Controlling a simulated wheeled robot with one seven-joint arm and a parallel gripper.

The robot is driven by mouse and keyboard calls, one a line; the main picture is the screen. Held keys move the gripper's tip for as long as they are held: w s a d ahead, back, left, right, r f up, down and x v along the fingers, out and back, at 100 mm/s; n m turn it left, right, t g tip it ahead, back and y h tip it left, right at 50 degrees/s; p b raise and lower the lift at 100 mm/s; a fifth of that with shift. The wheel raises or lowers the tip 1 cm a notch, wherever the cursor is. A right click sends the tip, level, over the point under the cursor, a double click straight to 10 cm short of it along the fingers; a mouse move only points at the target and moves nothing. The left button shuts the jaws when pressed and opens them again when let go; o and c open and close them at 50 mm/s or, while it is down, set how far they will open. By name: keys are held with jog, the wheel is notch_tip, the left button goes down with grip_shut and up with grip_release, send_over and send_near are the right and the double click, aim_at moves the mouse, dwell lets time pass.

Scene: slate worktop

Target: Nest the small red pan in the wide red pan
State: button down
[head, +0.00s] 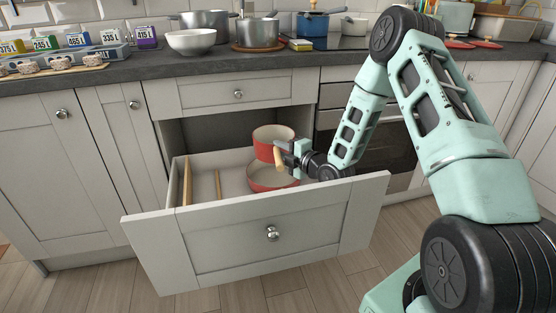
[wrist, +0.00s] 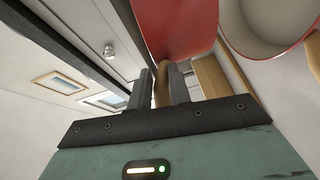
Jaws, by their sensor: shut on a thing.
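The small red pan (head: 268,151), with a pale inside, is held up over the open drawer, upright or nearly so. My gripper (head: 283,152) is shut on its wooden handle (head: 279,159). In the wrist view the handle (wrist: 162,88) lies between the two fingers, with the red side of the small pan (wrist: 176,28) beyond. The wide red pan (head: 268,186) sits in the drawer below the small pan, which hides part of it. Its pale inside also shows in the wrist view (wrist: 268,22). The small pan appears above the wide pan; the exact gap is hard to tell.
The drawer (head: 262,236) is pulled out, with wooden dividers (head: 187,182) on its left and bare floor between. The worktop (head: 130,72) above holds a white bowl (head: 191,41), a steel pot (head: 257,33), a blue pot (head: 312,24) and labelled boxes.

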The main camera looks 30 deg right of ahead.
aim_at(271, 157)
jog(key=shift+f+b, duration=1.05)
jog(key=shift+f, duration=1.4)
notch_tip(271, 157, down, 6)
jog(key=b, duration=0.4)
jog(key=shift+r, duration=0.25)
jog(key=shift+s+f+b, duration=0.15)
jog(key=shift+f+b, duration=0.4)
jog(key=shift+f, duration=0.05)
jog(key=c, duration=1.2)
grip_release()
